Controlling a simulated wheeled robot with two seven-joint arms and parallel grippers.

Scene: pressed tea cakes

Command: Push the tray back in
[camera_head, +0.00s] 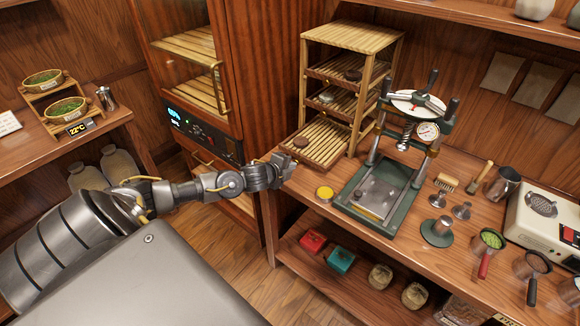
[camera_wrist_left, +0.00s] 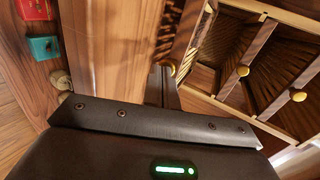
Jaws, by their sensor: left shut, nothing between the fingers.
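The slatted bamboo rack (camera_head: 352,38) stands on the counter in the head view, holding trays at several levels. My left gripper (camera_head: 287,165) is shut and empty, just in front of and left of that tray's front edge. Contact cannot be told. In the left wrist view its shut fingers (camera_wrist_left: 164,85) lie close to a yellow knob (camera_wrist_left: 171,68); other knobs (camera_wrist_left: 242,71) show at right. My right gripper is not in view.
A green press (camera_head: 375,195) stands right of the tray, with a yellow disc (camera_head: 325,193) near its left side. A tall wooden cabinet (camera_head: 262,60) with a control panel is at left. Small tools and a white device (camera_head: 545,215) fill the right counter.

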